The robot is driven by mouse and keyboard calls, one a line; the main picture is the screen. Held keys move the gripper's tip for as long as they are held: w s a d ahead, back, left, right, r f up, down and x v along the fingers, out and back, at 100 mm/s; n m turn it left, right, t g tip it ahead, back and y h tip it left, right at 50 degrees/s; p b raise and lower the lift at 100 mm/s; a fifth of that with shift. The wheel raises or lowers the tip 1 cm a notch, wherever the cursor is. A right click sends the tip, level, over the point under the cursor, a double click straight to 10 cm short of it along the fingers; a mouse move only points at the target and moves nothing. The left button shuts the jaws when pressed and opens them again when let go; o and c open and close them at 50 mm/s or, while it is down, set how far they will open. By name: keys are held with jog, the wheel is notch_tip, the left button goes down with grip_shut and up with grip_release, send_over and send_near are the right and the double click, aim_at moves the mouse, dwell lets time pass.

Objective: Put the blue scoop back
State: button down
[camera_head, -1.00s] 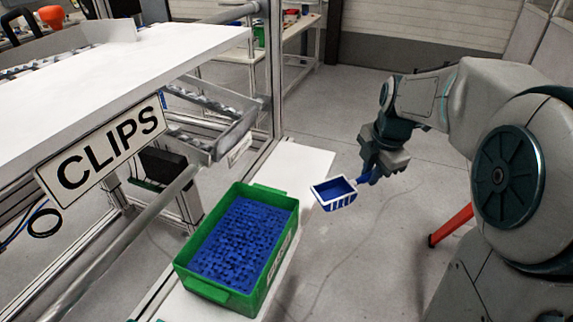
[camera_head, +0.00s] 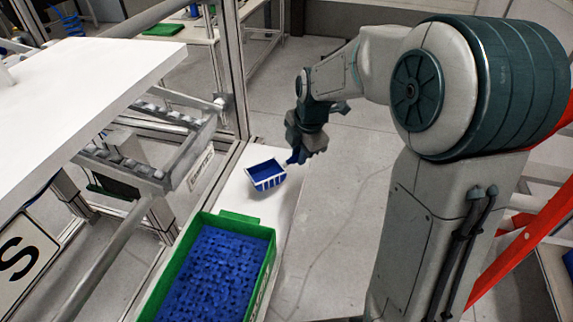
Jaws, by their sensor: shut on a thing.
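The blue scoop (camera_head: 266,175) has a whitish ribbed front edge and an empty-looking blue bowl. My gripper (camera_head: 298,155) is shut on its handle, at the far end of my arm. The scoop's bowl points left and shows over the white shelf board, beyond the green bin. I cannot tell whether it touches the board or hangs above it. The green bin (camera_head: 269,262) is full of small blue clips (camera_head: 215,275) and stands on the white board (camera_head: 232,198). My fingertips are partly hidden by the gripper body.
A white tabletop (camera_head: 90,75) and a metal roller rack (camera_head: 130,170) stand at the left. An upright metal post (camera_head: 232,70) rises behind the board. A cut-off sign (camera_head: 22,255) is at the lower left.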

aim_at(268, 173)
jog(key=a+f, duration=0.1)
jog(key=a, duration=0.1)
jog(key=shift+w+a+f, duration=0.35)
jog(key=shift+f, duration=0.05)
jog(key=shift+s+p+x, duration=0.15)
jog(key=shift+p+x, duration=0.1)
jog(key=shift+x, duration=0.7)
jog(key=shift+s+p+x, duration=0.15)
jog(key=shift+p+x, duration=0.1)
jog(key=shift+x, duration=0.65)
jog(key=shift+d+f, duration=0.15)
jog(key=shift+d, duration=0.05)
jog(key=shift+f, duration=0.15)
jog(key=c, duration=1.4)
grip_release()
jog(key=shift+o, duration=0.2)
